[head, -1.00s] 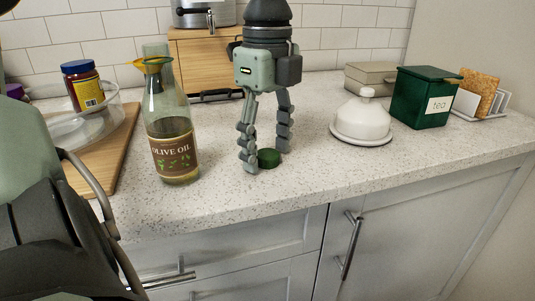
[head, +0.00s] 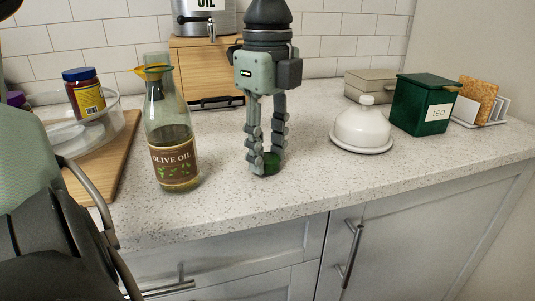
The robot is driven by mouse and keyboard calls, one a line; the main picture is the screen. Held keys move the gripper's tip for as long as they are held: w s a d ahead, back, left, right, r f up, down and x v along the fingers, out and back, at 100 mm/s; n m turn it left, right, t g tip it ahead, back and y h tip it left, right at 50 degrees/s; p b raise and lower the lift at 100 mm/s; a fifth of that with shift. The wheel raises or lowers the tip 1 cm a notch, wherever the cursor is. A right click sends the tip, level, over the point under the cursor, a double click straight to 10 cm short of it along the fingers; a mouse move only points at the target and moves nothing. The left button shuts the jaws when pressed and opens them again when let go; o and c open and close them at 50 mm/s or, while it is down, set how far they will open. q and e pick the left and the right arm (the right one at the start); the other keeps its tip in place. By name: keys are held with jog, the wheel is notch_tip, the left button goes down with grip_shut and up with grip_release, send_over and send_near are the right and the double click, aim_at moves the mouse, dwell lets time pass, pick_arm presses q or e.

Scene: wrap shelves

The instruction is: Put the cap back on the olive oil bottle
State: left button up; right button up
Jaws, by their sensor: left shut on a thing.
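The olive oil bottle (head: 172,140) stands upright on the speckled counter, left of centre, partly filled. The dark green cap (head: 270,162) is at counter level to the right of the bottle. My left gripper (head: 265,165) points straight down and is shut on the cap, with fingers on both sides of it. I cannot tell whether the cap still touches the counter. My right gripper is not in view.
A wooden board (head: 122,165) with a clear bowl and a jar (head: 84,93) lies at the left. A white butter dish (head: 362,128), a green tea tin (head: 424,104) and a toast rack (head: 480,105) stand at the right. The counter's front middle is clear.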

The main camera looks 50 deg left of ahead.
aim_at(267, 157)
pick_arm(q)
notch_tip(267, 157, up, 17)
jog(key=shift+r+p, duration=0.2)
jog(key=shift+p, duration=0.1)
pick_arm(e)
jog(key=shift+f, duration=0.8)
